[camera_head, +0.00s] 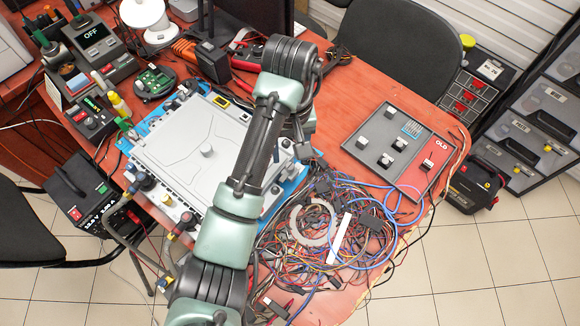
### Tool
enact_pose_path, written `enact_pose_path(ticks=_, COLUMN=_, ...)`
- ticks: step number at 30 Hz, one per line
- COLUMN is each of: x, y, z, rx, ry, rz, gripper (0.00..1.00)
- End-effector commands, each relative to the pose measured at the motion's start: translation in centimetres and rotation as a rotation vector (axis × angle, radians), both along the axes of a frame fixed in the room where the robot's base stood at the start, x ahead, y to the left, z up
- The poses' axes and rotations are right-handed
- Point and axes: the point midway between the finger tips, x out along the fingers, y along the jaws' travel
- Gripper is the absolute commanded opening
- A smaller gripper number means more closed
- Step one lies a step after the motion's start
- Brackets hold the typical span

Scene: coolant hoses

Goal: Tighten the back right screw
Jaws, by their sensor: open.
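A light grey flat housing (180,150) with a small round knob (207,151) at its middle lies on a blue mat (296,182) on the table. Dark round fittings line its edges, one of them a dark fitting (286,143) on the right side, close to my gripper. I cannot tell which fitting is the back right screw; my arm covers part of the housing's right side. My gripper (304,150) hangs below the bent arm beside the housing's right edge, open, partly hidden behind the arm. Nothing shows between its fingers.
Tangled cables (325,235) cover the table's front right. A grey control panel (400,150) lies at the right. Meters, a circuit board (153,82) and red-handled tools (245,66) crowd the left and back. A dark chair (395,45) stands behind the table.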

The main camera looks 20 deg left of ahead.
Motion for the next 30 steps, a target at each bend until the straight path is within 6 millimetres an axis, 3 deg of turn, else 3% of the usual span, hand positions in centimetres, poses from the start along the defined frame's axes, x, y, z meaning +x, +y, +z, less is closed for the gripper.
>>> enact_pose_path(ticks=1, x=0.0, y=0.0, z=-1.4, rx=0.0, ry=0.0, rz=0.001, gripper=0.55)
enact_pose_path(ticks=9, x=0.0, y=0.0, z=-3.9, rx=-0.001, ry=0.001, rz=0.0, gripper=0.55)
enact_pose_path(ticks=21, x=0.0, y=0.0, z=-4.5, rx=0.001, ry=-0.001, rz=0.0, gripper=0.55)
enact_pose_path(ticks=30, x=0.0, y=0.0, z=-4.5, rx=0.001, ry=-0.001, rz=0.0, gripper=0.01)
